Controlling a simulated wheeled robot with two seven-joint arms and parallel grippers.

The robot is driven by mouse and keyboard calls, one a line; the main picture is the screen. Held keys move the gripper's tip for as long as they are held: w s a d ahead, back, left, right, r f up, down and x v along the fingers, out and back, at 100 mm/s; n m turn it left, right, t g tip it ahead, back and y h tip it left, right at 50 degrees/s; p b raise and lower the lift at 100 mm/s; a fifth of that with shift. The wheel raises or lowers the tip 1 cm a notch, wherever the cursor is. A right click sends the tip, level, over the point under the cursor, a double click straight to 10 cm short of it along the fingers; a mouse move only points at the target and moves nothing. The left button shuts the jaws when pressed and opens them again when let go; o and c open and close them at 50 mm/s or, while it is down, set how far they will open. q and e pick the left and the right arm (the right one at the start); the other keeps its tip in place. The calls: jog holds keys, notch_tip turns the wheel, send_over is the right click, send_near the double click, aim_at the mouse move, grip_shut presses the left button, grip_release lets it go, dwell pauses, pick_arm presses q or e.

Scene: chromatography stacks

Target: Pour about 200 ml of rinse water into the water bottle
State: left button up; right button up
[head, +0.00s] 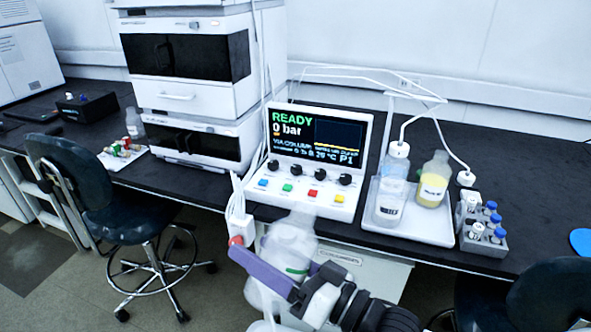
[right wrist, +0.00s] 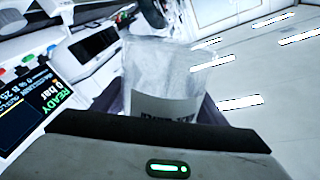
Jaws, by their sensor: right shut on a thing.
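My right gripper (head: 297,283) is shut on a translucent jug (head: 286,248) in front of the bench. In the right wrist view the jug (right wrist: 165,75) stands between the fingers, with a label too unclear to read. Its contents cannot be made out. Two bottles stand on a white tray (head: 430,230) on the bench, right of the jug. One bottle (head: 392,190) has a white cap with a tube and holds clear liquid. I cannot read which is the water bottle. My left gripper is out of view.
A control panel with a screen (head: 318,140) reads READY, 0 bar, behind the jug. A white cap (head: 466,178) on a tube lies right of the open bottle. A grey rack (head: 482,236) of blue-capped vials stands right of the tray. Chairs (head: 75,185) stand at the bench front.

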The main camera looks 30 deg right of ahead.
jog(key=w+d+r+n+h+b, duration=0.2)
jog(key=w+d+r+n+h, duration=0.2)
jog(key=w+d, duration=0.8)
notch_tip(320, 180, up, 2)
jog(key=shift+w+d+r+h+b, duration=0.15)
jog(key=shift+w+d+h+b, duration=0.3)
jog(key=shift+d, duration=0.75)
jog(key=shift+s, duration=0.15)
